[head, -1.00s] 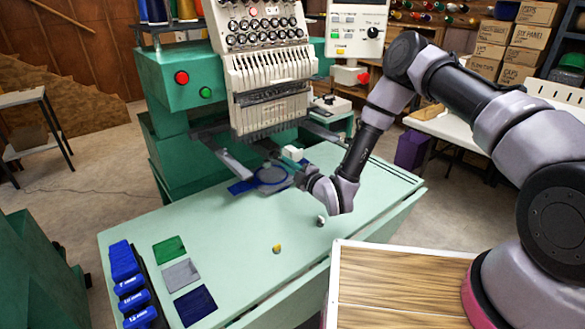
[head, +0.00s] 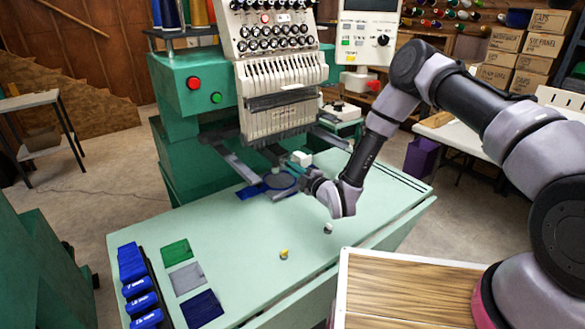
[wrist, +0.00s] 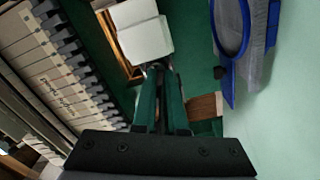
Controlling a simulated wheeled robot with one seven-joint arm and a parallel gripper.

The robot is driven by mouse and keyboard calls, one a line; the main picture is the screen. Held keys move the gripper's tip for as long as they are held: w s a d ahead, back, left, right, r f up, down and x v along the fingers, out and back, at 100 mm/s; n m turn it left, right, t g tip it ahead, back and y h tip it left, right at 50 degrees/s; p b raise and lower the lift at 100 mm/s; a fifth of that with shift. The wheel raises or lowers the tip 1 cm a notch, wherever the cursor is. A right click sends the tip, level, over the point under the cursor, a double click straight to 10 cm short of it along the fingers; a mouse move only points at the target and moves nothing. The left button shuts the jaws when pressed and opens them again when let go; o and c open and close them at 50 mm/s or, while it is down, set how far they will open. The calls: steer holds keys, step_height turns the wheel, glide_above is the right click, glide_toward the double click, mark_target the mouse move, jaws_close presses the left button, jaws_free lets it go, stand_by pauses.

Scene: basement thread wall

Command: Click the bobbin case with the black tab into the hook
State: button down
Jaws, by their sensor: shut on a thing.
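My gripper (wrist: 158,72) shows in the wrist view with its two dark green fingers close together. It is shut on a small grey and dark piece (wrist: 155,68) at the fingertips, taken to be the bobbin case; the fingers hide most of it, and its tab cannot be told. Just beyond the fingertips is a white block (wrist: 145,40), which also shows in the head view (head: 301,158) beside my gripper (head: 308,172), under the green embroidery machine (head: 195,90). The hook cannot be made out. Two small pieces stand on the table, one yellow-topped (head: 284,254), one pale grey (head: 328,228).
A blue hoop (head: 280,180) lies close to my gripper, at the right in the wrist view (wrist: 232,50). Machine arms (head: 235,165) and the needle head (head: 285,95) stand close by.

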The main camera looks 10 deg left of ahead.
steer(key=shift+w+a, duration=0.15)
steer(key=shift+a, duration=0.05)
steer(key=shift+w+a, duration=0.2)
steer(key=c, duration=0.9)
jaws_free()
